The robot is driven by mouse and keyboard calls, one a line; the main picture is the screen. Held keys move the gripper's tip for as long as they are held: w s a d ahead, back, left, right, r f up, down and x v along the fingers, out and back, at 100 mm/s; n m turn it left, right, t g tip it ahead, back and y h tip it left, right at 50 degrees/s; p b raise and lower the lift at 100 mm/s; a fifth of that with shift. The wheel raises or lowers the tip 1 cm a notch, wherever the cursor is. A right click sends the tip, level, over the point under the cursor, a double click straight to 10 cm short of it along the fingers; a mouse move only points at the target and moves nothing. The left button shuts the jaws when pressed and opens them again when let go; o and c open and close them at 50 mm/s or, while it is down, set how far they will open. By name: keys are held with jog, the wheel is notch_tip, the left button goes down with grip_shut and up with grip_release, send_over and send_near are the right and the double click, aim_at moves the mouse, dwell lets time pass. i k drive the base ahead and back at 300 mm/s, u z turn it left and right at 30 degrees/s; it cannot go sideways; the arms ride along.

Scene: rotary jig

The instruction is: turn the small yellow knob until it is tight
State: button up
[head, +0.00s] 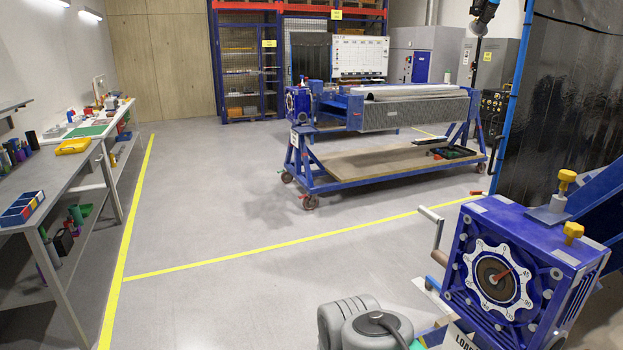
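A blue gearbox (478,228) stands at the right edge of the head view. Two yellow knobs sit on its top: one (567,181) on a grey block further back, the other (573,231) nearer the front edge. The front one looks slightly smaller, but I cannot be sure which is the task's small knob. How tight either knob is cannot be seen. The box's face carries a white scalloped dial (480,258) with a brown centre and a red pointer. A crank handle (431,214) sticks out on its left. My gripper is not in view; nothing visible touches the knobs.
My grey arm parts show at the bottom centre, left of the gearbox. A blue wheeled cart (330,188) stands further back, and a workbench (88,146) lines the left wall. A dark curtain (563,110) hangs behind the gearbox. The middle floor is clear.

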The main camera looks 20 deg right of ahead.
aim_at(574, 231)
jog(key=z, duration=0.55)
jog(key=i, duration=1.5)
jog(key=z, duration=0.25)
